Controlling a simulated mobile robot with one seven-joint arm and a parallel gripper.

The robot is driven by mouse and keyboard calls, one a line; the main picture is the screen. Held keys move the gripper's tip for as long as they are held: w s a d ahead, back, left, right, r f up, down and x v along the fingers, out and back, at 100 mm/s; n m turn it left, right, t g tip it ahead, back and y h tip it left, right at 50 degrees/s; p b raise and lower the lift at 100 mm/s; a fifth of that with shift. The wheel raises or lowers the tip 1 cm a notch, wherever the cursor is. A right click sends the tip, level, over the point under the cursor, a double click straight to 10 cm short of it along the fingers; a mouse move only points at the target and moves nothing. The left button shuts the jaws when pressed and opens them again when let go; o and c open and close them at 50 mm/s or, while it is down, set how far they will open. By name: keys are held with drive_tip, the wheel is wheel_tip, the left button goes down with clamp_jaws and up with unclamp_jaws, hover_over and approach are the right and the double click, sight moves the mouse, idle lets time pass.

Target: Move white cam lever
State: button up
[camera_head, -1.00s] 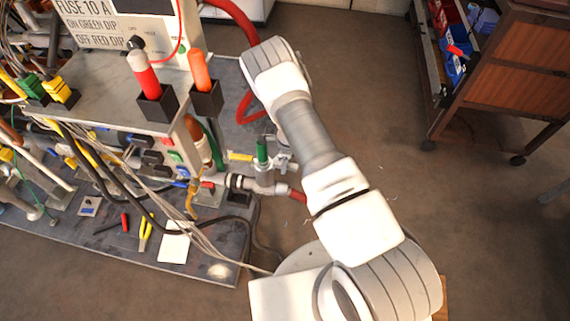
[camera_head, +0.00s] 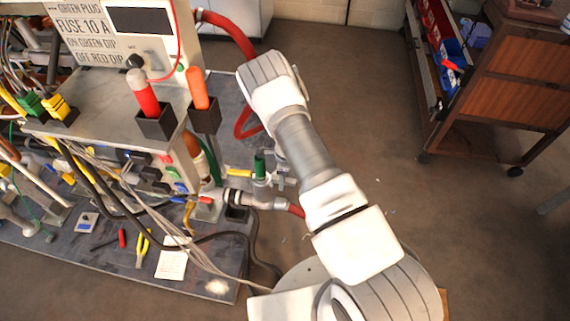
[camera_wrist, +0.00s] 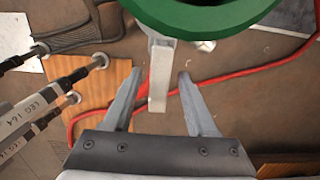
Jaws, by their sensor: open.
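The white cam lever (camera_wrist: 160,70) shows in the wrist view as a pale, narrow bar that hangs below a large green ring (camera_wrist: 205,20). My gripper (camera_wrist: 158,78) is open, with one finger on each side of the lever. Small gaps seem to show between the fingers and the bar, so it is not gripped. In the head view my arm hides the gripper, and I cannot make out the lever there.
A bench (camera_head: 120,265) with cables, black-socketed red and orange handles and a pipe fitting (camera_head: 255,200) stands left of my arm. A red hose (camera_wrist: 230,75) runs behind the lever. A wooden cart (camera_head: 515,85) stands at the right. The floor between is clear.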

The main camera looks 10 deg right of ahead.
wheel_tip(320, 180, up, 16)
drive_tip(key=d+p, duration=0.1)
drive_tip(key=p, duration=0.1)
drive_tip(key=shift+s+r, duration=0.15)
drive_tip(key=shift+s, duration=0.1)
drive_tip(key=shift+d, duration=0.1)
drive_tip(key=s+a+r+n+t+y+p, duration=0.1)
drive_tip(key=s+r+n, duration=0.15)
drive_tip(key=r, duration=0.65)
drive_tip(key=s+a+r+n+p, duration=0.15)
drive_tip(key=r+n, duration=0.25)
drive_tip(key=r, duration=0.6)
drive_tip(key=s+a+r+n+t+y, duration=0.1)
drive_tip(key=s+r+n, duration=0.15)
drive_tip(key=r, duration=0.65)
drive_tip(key=s+d+r+n+t+h+p, duration=0.1)
drive_tip(key=s+d+r+n, duration=0.1)
drive_tip(key=s+r+n, duration=0.4)
drive_tip(key=s+d+r+n+t+h+p, duration=0.1)
drive_tip(key=s+d+r+n+t+p, duration=0.1)
drive_tip(key=s+r+n, duration=0.5)
drive_tip(key=s+r, duration=0.3)
drive_tip(key=s, duration=0.4)
drive_tip(key=shift+d+r+n+h, duration=0.15)
drive_tip(key=shift+r+n+h, duration=0.15)
drive_tip(key=shift+h, duration=0.1)
